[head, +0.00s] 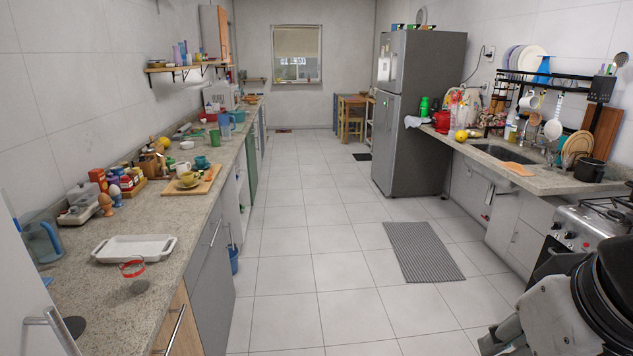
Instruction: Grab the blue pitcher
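Several blue vessels are in the head view. A blue pitcher-like vessel (543,70) stands on the black rack over the sink at the right, beside white plates. A translucent blue jug (41,240) with a handle stands on the left counter at the near left edge. Another bluish jug (225,126) stands farther back on that counter. Which one the task names, I cannot tell. Parts of my arm fill the lower right corner, with what looks like my gripper (499,338) at the bottom edge. Its fingertips are not clear. It is far from all these vessels.
The black over-sink rack (562,77) holds plates, mugs and utensils above the sink (508,153). A stove (583,229) stands near my arm. A grey fridge (412,115) stands farther back.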

